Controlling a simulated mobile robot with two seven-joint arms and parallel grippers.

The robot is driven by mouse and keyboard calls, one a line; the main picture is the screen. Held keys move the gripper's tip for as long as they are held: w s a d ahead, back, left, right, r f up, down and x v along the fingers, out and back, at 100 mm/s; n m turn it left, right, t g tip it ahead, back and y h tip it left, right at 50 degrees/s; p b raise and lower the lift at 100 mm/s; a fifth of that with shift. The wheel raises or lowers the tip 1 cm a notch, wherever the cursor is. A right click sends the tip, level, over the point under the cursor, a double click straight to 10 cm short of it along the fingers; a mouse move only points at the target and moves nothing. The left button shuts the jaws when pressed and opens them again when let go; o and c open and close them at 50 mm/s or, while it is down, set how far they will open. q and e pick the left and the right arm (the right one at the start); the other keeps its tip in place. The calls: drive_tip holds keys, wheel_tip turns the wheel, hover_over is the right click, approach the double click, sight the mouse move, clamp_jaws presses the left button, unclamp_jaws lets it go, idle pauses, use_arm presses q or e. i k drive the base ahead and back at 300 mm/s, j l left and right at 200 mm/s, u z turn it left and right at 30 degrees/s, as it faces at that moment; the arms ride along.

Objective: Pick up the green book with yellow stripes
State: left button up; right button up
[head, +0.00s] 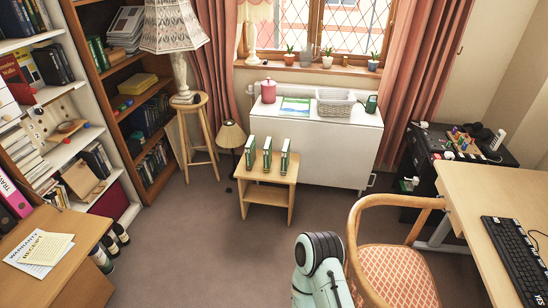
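Three green books with pale page edges stand upright and apart in a row on a small wooden side table (263,199): a left one (250,153), a middle one (267,154) and a right one (285,156). They are too small for me to make out yellow stripes on any of them. Part of my own arm shows at the bottom centre, in front of the chair. Neither of my grippers is in view.
A white cabinet (340,150) stands behind the side table. A wooden chair (398,270) and desk (480,200) are at the right. Grey carpet (190,240) in front is clear.

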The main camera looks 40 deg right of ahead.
sight(267, 148)
drive_tip(key=i+l+u, duration=0.1)
drive_tip(key=i+l, duration=0.35)
drive_tip(key=i+l+u, duration=0.15)
drive_tip(key=i+l, duration=0.35)
drive_tip(key=i+l+u, duration=0.1)
drive_tip(key=i+l, duration=0.3)
drive_tip(key=i+l+u, duration=0.15)
drive_tip(key=i+l, duration=0.25)
drive_tip(key=l, duration=0.3)
drive_tip(key=z, duration=1.8)
drive_tip(key=i+j, duration=0.15)
drive_tip(key=j, duration=0.15)
drive_tip(key=i+j+z, duration=0.1)
drive_tip(key=j, duration=0.2)
drive_tip(key=i, duration=0.05)
